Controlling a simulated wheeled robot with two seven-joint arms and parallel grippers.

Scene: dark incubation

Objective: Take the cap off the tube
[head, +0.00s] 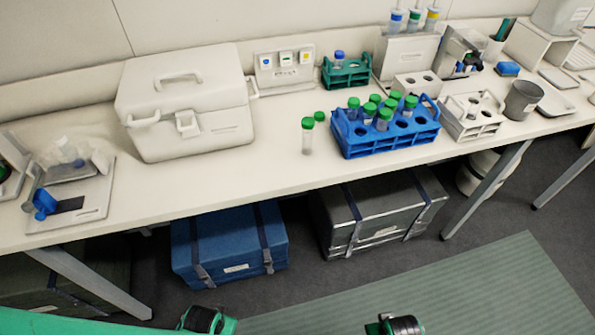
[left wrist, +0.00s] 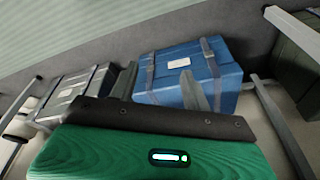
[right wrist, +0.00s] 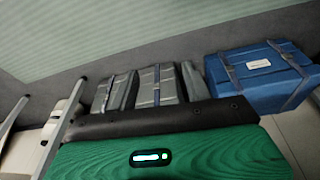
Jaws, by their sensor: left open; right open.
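A clear tube with a green cap (head: 307,136) stands upright on the bench, left of the blue rack (head: 385,147). A second green cap (head: 319,116) shows just behind it; I cannot tell whether it sits on a tube. The blue rack holds several green-capped tubes (head: 384,117). My left gripper (left wrist: 158,88) is open and empty in the left wrist view, with the floor and cases beyond its fingers. My right gripper (right wrist: 157,88) is open and empty in the right wrist view. Both are well away from the tube, in front of the bench.
A white lidded box (head: 190,105) stands left of the tube. A green rack (head: 346,73), a white rack (head: 472,117) and a grey cup (head: 523,99) are on the bench. The bench front before the tube is clear. A blue case (head: 228,247) and a grey case (head: 375,215) lie below.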

